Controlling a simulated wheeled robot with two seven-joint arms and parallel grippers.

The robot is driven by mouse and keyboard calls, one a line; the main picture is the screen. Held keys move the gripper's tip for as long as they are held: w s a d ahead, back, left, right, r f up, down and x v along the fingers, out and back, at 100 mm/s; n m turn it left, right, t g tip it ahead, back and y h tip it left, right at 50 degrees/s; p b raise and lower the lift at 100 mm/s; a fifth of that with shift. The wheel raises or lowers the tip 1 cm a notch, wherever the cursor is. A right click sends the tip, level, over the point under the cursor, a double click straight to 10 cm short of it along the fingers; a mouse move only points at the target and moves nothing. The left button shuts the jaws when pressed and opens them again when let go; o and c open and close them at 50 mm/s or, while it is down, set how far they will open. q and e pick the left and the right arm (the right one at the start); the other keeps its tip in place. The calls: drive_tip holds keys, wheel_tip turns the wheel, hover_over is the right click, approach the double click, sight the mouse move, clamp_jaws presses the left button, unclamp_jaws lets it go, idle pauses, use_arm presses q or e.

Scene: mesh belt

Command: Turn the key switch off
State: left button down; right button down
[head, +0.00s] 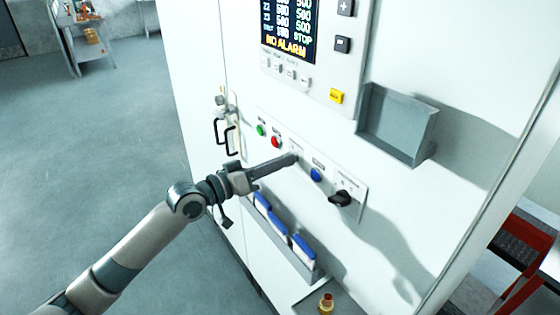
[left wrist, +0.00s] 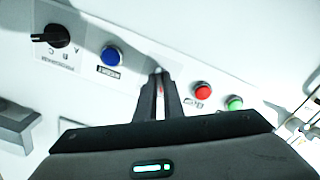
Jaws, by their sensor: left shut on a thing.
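My left gripper (head: 293,159) reaches in from the left to the button panel (head: 330,172) on the white cabinet. In the left wrist view its two fingers (left wrist: 161,78) are close together at the panel, between the blue button (left wrist: 112,57) and the red button (left wrist: 202,90). They are shut on the key switch, which they almost wholly cover. A small bit of red shows between the fingers. I cannot tell which way the key points. My right gripper is in neither view.
A green button (head: 261,130) sits at the panel's left and a black rotary knob (head: 340,198) at its right. Above are a grey wall tray (head: 398,122) and a display (head: 289,27) reading NO ALARM. Blue-backed items (head: 278,228) stand in a rack below.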

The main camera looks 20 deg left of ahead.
use_arm(q)
drive_tip(key=c, duration=1.9)
unclamp_jaws()
drive_tip(key=shift+o, duration=0.2)
drive_tip(key=b+v, duration=0.8)
drive_tip(key=v, duration=0.9)
drive_tip(key=shift+s+a, duration=0.15)
